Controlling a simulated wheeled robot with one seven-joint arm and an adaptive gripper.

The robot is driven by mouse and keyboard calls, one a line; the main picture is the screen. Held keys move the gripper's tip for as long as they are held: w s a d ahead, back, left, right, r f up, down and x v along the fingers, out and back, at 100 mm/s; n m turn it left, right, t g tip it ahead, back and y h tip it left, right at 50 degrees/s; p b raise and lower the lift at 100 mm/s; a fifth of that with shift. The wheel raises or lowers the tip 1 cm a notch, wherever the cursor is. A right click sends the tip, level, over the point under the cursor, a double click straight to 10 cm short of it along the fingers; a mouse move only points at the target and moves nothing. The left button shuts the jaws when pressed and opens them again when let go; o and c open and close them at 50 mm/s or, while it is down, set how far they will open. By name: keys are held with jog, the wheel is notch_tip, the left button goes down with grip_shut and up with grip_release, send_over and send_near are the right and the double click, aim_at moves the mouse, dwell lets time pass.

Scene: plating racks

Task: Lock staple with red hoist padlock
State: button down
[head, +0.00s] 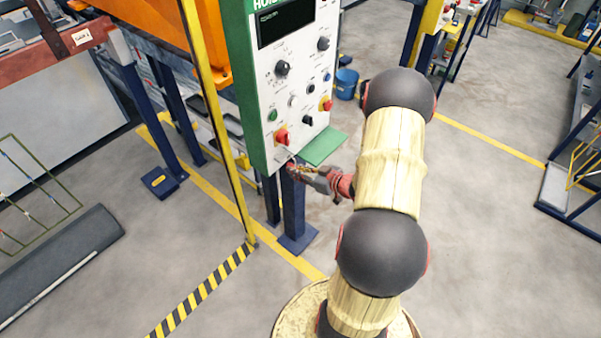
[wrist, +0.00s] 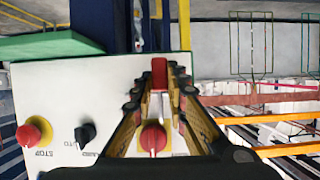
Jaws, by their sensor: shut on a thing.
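The red padlock (wrist: 159,72) is between my fingertips in the wrist view; only part of its red body shows. My gripper (head: 294,168) is shut on it at the lower edge of the hoist panel (head: 262,135), and the padlock is a small red patch there in the head view (head: 290,169). A thin pale metal piece, perhaps the staple or the shackle, shows at the panel's lower edge (head: 287,156). I cannot tell whether the padlock is around the staple or only beside it. A red switch knob (wrist: 153,138) shows between my fingers in the wrist view, and in the head view (head: 282,137).
A green shelf (head: 323,146) juts out right of my gripper. A red STOP button (wrist: 28,134) and black knobs are on the panel. A blue post (head: 293,215) stands below it, a yellow pole (head: 220,115) to the left. Open floor lies to the right.

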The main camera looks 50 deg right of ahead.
aim_at(291, 165)
jog(key=shift+w+a, duration=0.1)
jog(key=shift+w, duration=1.45)
jog(key=shift+f+b, duration=0.9)
jog(key=shift+f, duration=0.4)
jog(key=shift+w+d+p, duration=0.2)
jog(key=shift+d+p, duration=0.15)
jog(key=shift+d, duration=1.55)
jog(key=shift+d, duration=0.1)
jog(key=c, duration=2.3)
grip_release()
grip_shut()
jog(key=shift+r+p, duration=1.15)
jog(key=shift+r, duration=0.2)
jog(key=shift+f, duration=0.4)
